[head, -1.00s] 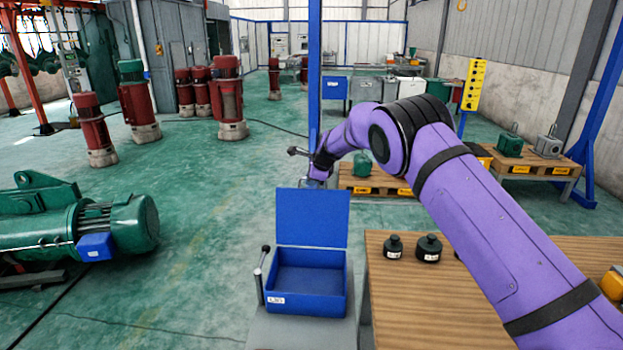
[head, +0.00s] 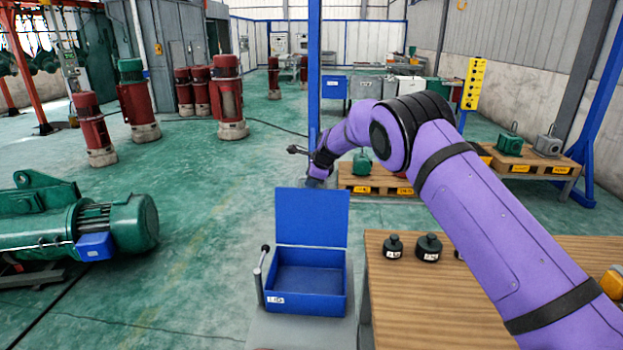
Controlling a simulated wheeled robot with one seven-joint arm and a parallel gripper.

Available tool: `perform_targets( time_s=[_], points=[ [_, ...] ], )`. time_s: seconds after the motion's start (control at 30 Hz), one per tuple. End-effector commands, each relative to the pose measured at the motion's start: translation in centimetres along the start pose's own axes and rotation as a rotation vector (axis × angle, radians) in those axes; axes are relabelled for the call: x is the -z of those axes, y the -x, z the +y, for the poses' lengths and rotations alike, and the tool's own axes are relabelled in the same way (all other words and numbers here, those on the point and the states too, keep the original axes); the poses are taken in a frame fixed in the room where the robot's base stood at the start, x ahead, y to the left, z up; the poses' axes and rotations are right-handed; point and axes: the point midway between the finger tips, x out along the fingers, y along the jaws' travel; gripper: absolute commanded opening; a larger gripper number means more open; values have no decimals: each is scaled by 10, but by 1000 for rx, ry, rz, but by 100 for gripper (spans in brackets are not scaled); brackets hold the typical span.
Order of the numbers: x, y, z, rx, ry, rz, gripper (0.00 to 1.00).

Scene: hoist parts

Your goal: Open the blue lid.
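The blue lid (head: 312,217) stands upright at the back of an open blue box (head: 305,303). The inside of the box shows and looks empty. The box rests on a grey stand, and a dark lever with a round knob (head: 264,250) rises at its left side. My purple arm reaches in from the right, and my gripper (head: 314,182) hangs behind and above the lid's top edge, apart from the box as far as I can see. The fingers are small and partly hidden, so their opening does not show.
A wooden table (head: 480,320) on the right holds black weights (head: 428,247). A green motor (head: 120,225) lies at the left. A pallet (head: 375,182) with a green part stands behind my gripper. The floor left of the box is clear.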

Motion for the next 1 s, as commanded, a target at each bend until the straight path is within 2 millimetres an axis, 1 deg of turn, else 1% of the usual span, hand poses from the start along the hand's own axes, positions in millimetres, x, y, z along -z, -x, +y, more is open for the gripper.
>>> perform_targets(
  time_s=[0.17, 0.4, 0.6, 0.8, 1.0],
  points=[
    [2, 24, 0, 1, -1, 2, 36],
    [1, 68, -2, 4, 0, 1, 36],
    [1, 95, -2, 4, 0, 0, 36],
    [1, 104, -1, 4, 1, 1, 36],
    [1, 105, -2, 4, 1, 1, 36]
  ],
)
